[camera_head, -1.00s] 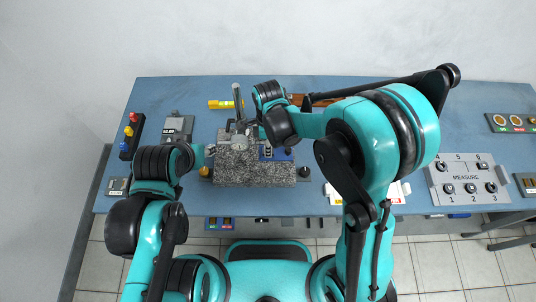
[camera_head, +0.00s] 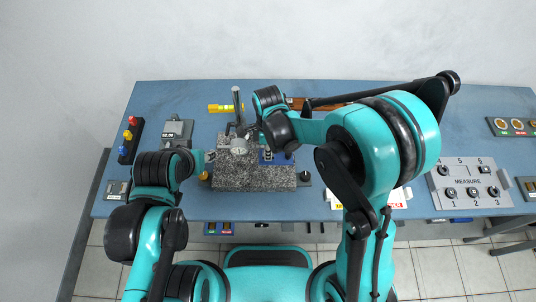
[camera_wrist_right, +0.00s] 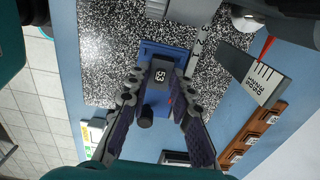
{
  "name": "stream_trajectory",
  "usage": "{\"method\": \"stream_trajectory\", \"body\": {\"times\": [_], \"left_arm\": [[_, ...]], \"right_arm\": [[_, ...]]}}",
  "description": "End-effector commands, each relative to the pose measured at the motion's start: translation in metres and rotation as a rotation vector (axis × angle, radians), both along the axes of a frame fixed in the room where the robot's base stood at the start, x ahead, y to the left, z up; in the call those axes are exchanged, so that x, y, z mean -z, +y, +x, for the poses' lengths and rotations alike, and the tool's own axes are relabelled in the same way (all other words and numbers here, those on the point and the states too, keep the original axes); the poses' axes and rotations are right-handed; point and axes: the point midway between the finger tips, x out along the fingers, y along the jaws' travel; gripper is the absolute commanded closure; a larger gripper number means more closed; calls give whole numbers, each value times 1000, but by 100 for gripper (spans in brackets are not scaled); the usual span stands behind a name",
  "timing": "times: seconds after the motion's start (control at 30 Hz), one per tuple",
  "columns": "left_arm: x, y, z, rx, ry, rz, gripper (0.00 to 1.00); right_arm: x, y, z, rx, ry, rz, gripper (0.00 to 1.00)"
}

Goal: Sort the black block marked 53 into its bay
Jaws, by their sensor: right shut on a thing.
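The black block marked 53 (camera_wrist_right: 159,82) sits between the fingers of my right gripper (camera_wrist_right: 158,95) in the right wrist view, inside or over a blue fixture (camera_wrist_right: 150,49) on the speckled granite plate (camera_wrist_right: 110,50). My right gripper is shut on the block. In the head view my right gripper (camera_head: 268,152) is over the right part of the granite plate (camera_head: 240,180), and the blue fixture (camera_head: 283,159) shows beside it. The block itself cannot be made out there. My left gripper (camera_head: 208,156) is by the plate's left edge, too small to tell its jaws.
A dial gauge on a stand (camera_head: 237,110) rises at the plate's back. A MEASURE panel (camera_head: 468,186) is at the right, a button box (camera_head: 128,138) at the left.

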Motion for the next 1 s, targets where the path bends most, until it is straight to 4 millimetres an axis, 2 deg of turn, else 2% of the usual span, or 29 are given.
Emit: {"method": "stream_trajectory", "body": {"times": [0.1, 0.47, 1.0], "left_arm": [[-10, 0, 0, 0, 0, 0, 61], [-30, 0, 0, 0, 0, 0, 61], [-29, 0, 0, 0, 0, 0, 61]], "right_arm": [[-13, 0, 0, 0, 0, 0, 100], [-42, 0, 0, 0, 0, 0, 100], [-43, 0, 0, -2, 0, 0, 100]]}}
